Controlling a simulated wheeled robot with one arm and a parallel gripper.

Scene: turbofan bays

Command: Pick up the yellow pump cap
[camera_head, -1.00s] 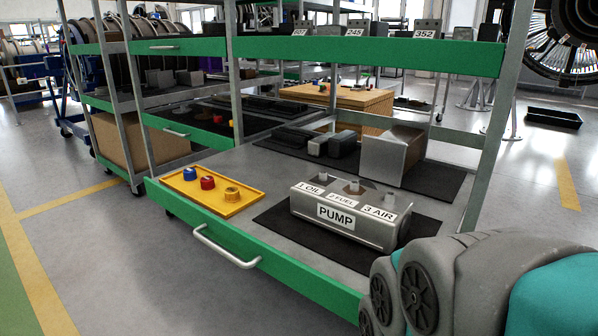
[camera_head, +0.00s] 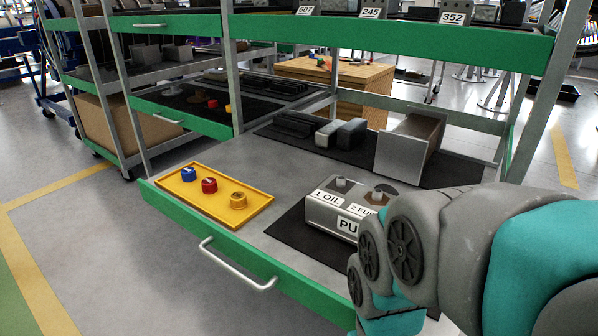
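The yellow pump cap (camera_head: 238,199) sits at the right end of a shallow yellow tray (camera_head: 222,210) on the pulled-out shelf. A red cap (camera_head: 209,185) and a blue cap (camera_head: 188,174) stand to its left in the same tray. The pump block (camera_head: 336,207), with labels for oil and fuel, is on a black mat right of the tray. Its right part is hidden behind my arm. My arm shows at the lower right, but I cannot make out my gripper or its fingers.
The green shelf front (camera_head: 241,258) has a metal handle (camera_head: 237,265). An open grey metal box (camera_head: 410,146) and dark blocks (camera_head: 340,133) are behind the pump. An upper green shelf (camera_head: 390,38) and posts frame the space. Bare shelf lies behind the tray.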

